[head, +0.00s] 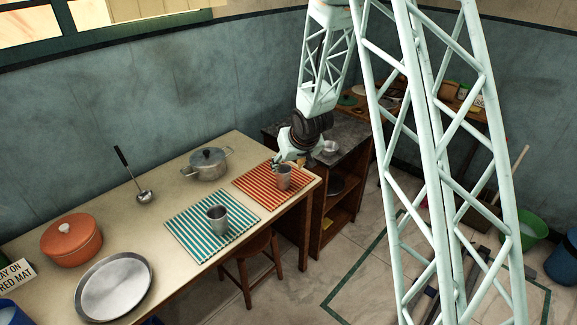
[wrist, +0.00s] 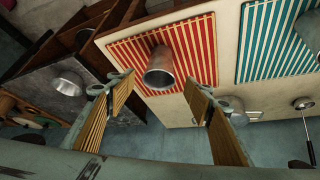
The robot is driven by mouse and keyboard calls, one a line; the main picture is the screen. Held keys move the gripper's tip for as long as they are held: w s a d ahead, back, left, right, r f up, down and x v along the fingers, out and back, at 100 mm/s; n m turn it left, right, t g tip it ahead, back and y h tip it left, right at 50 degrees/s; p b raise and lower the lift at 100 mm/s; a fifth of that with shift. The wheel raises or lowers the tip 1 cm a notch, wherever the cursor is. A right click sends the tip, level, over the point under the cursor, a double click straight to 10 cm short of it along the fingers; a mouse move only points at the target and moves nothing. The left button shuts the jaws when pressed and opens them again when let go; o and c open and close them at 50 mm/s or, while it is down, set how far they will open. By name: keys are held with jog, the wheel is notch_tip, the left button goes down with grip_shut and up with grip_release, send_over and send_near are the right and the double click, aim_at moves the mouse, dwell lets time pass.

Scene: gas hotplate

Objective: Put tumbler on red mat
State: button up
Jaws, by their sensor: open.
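A grey metal tumbler (head: 284,178) stands upright on the red striped mat (head: 252,184), near the mat's right end. In the wrist view the tumbler (wrist: 159,70) shows against the red mat (wrist: 197,42), between and beyond the fingers. My gripper (head: 290,161) is just behind and above this tumbler. It is open and empty, with its wood-toned finger pads apart in the wrist view (wrist: 158,88). A second grey tumbler (head: 217,219) stands on the teal striped mat (head: 190,234); in the wrist view it is partly cut off at the right edge (wrist: 310,28).
A lidded grey pot (head: 208,164) stands behind the mats. A ladle (head: 144,196), an orange pot (head: 71,240), a round metal tray (head: 114,285) and a sign (head: 15,273) are to the left. A small metal bowl (head: 330,148) sits on the dark side counter.

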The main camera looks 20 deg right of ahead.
dwell(0.4)
jog(key=s+d+r+g+h, duration=0.1)
jog(key=s+d+r, duration=0.1)
jog(key=s+r, duration=2.3)
jog(key=s+a+r, duration=0.1)
jog(key=s+r, duration=0.2)
jog(key=s, duration=0.7)
jog(key=s+a+r+g, duration=0.1)
jog(key=s+r, duration=0.2)
jog(key=s, duration=0.7)
jog(key=s+a+r+m, duration=0.1)
jog(key=s+r, duration=0.2)
jog(key=s, duration=0.8)
jog(key=shift+a+g, duration=0.3)
jog(key=shift+a, duration=0.1)
